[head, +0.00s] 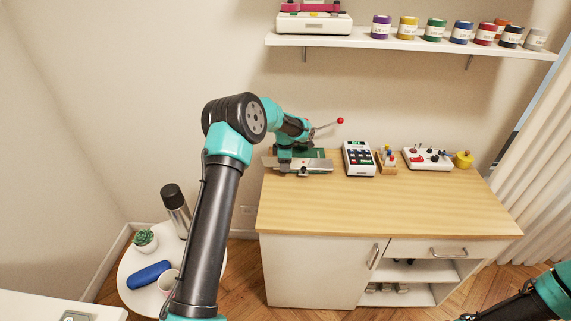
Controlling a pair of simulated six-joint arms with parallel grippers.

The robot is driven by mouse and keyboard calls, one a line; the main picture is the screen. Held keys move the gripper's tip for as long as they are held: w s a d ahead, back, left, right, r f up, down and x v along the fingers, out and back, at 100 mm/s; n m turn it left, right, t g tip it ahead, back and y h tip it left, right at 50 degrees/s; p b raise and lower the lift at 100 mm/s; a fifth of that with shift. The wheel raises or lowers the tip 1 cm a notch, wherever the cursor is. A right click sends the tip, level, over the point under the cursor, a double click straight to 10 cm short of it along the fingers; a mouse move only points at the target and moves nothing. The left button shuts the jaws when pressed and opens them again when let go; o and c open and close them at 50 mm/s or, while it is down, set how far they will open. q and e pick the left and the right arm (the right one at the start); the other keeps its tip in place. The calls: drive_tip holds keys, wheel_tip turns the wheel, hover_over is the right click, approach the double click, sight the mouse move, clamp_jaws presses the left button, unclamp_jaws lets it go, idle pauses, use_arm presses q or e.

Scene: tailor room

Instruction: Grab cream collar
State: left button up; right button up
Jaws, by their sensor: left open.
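I cannot make out a cream collar in the head view. My left arm reaches up from the bottom and over to the back left of the wooden worktop. My left gripper (298,168) is there, open, low over the worktop (365,210) and in front of a dark green machine (318,154). The machine has a lever with a red knob (340,121). The gripper and wrist hide part of the machine, and what lies between the fingers cannot be made out. Only part of my right arm shows at the lower right; its gripper is out of view.
A keypad device (358,159), a wooden holder (386,161), a white tray (427,164) and a yellow object (463,160) line the worktop's back. Its front is clear. Above, a shelf (400,43) bears jars. A round side table (135,262) holds a flask (175,208).

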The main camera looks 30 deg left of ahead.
use_arm(q)
clamp_jaws()
idle(0.5)
drive_tip(key=shift+r, duration=0.2)
drive_tip(key=shift+r, duration=1.6)
drive_tip(key=s+d+r, duration=0.1)
drive_tip(key=s+d, duration=0.7)
drive_tip(key=s, duration=0.5)
drive_tip(key=shift+s+r, duration=0.2)
drive_tip(key=shift+s, duration=0.2)
drive_tip(key=shift+d, duration=0.1)
